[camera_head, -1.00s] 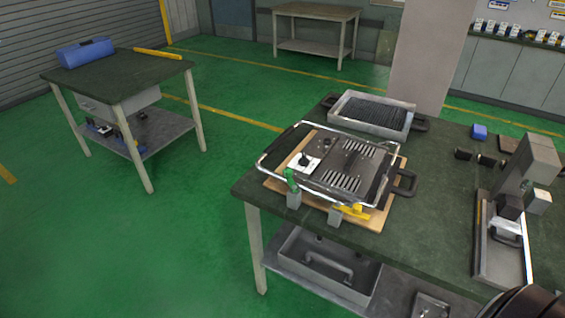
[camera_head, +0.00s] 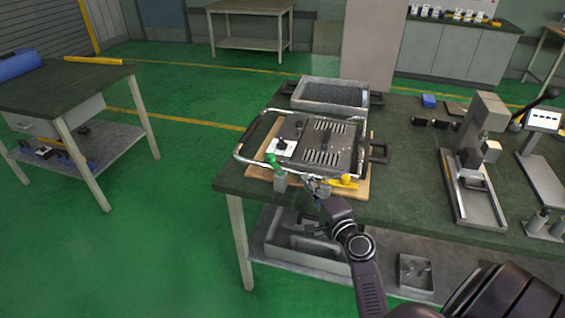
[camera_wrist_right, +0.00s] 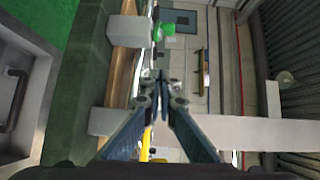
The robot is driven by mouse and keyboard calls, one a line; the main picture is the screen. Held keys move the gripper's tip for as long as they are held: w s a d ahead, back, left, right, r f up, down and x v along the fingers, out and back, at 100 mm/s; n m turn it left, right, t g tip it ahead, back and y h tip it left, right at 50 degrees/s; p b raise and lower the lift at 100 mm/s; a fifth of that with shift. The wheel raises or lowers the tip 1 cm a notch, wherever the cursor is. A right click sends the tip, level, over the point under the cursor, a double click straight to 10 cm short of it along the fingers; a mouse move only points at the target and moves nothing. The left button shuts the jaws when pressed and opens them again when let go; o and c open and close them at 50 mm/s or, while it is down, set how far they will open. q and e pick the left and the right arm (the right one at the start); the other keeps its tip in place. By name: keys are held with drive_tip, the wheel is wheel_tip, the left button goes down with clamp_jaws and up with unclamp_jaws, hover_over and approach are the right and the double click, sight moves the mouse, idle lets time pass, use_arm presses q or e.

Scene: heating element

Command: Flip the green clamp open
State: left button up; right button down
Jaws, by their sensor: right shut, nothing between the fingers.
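The green clamp (camera_head: 273,163) stands on a grey block at the front left corner of the heating device (camera_head: 318,146). Its handle tilts up and to the left. In the right wrist view the green clamp (camera_wrist_right: 163,31) shows at the top, beyond the fingertips. A yellow clamp (camera_head: 345,182) lies low on the front edge of the device's wooden board (camera_head: 362,189). My right gripper (camera_head: 312,184) is between the two clamps, nearer the yellow one. Its fingers (camera_wrist_right: 161,76) are together and hold nothing. It looks apart from the green clamp. My left gripper is out of view.
The device sits on a dark green workbench (camera_head: 405,190). A grey tray (camera_head: 335,92) stands behind it, and a press-like stand (camera_head: 478,200) is to the right. Grey bins (camera_head: 301,245) rest on the lower shelf.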

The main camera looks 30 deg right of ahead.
sight(274, 161)
drive_tip(key=shift+d+r+m, duration=0.3)
drive_tip(key=shift+d+r, duration=0.2)
drive_tip(key=shift+d, duration=0.05)
drive_tip(key=shift+w+r, duration=0.15)
drive_tip(key=shift+w, duration=0.1)
drive_tip(key=w, duration=0.3)
drive_tip(key=w+d, duration=0.1)
drive_tip(key=w, duration=0.2)
drive_tip(key=w+p, duration=0.1)
drive_tip(key=w, duration=0.1)
drive_tip(key=shift+w+d, duration=0.2)
drive_tip(key=shift+w, duration=0.2)
drive_tip(key=w+a, duration=0.1)
drive_tip(key=a+p, duration=0.1)
drive_tip(key=shift+w+a, duration=0.35)
drive_tip(key=shift+w, duration=0.05)
drive_tip(key=shift+w+a, duration=0.15)
drive_tip(key=shift+a, duration=0.3)
use_arm(q)
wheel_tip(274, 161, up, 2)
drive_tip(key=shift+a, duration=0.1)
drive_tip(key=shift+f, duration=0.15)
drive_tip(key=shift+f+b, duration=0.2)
drive_tip(key=shift+b, duration=0.1)
use_arm(e)
drive_tip(key=shift+n+y, duration=0.4)
